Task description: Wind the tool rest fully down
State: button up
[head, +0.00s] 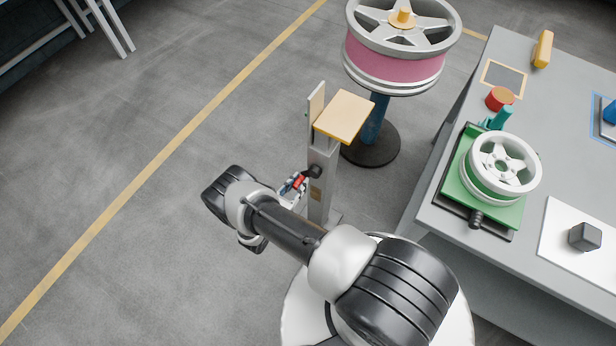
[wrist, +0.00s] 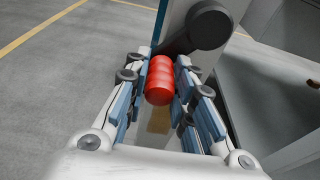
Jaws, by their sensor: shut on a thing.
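The tool rest is a grey column with a tan wooden top (head: 344,117) and an upright tan-faced plate (head: 316,104) beside it. A dark crank hub sits on the side of the column (head: 321,160); the hub also shows in the wrist view (wrist: 210,25). A red ribbed crank handle (wrist: 160,80) lies between the two fingers of my gripper (wrist: 161,92). My gripper is shut on this handle, low beside the column. In the head view the red handle (head: 299,183) shows only in part, and my arm hides some of the gripper.
A pink-banded wheel (head: 395,62) stands on a blue post just behind the tool rest. A grey bench (head: 440,222) to the right carries a green fixture with a small wheel (head: 501,165), a red cylinder (head: 499,98) and a dark block (head: 585,237).

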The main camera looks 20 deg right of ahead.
grip_shut()
jog(key=shift+w+a+r+p, duration=0.1)
jog(key=shift+w+a+r, duration=0.15)
jog(key=shift+r, duration=0.25)
jog(key=shift+w+a+r+p, duration=0.15)
jog(key=shift+w+r, duration=0.15)
jog(key=shift+r, duration=0.15)
jog(key=shift+w+a+r+p, duration=0.1)
jog(key=shift+w+a+r, duration=0.15)
jog(key=shift+r, duration=0.25)
jog(key=shift+r, duration=0.15)
notch_tip(320, 180, up, 3)
jog(key=shift+d+r+p, duration=0.1)
jog(key=shift+r+p, duration=0.05)
jog(key=shift+p, duration=0.95)
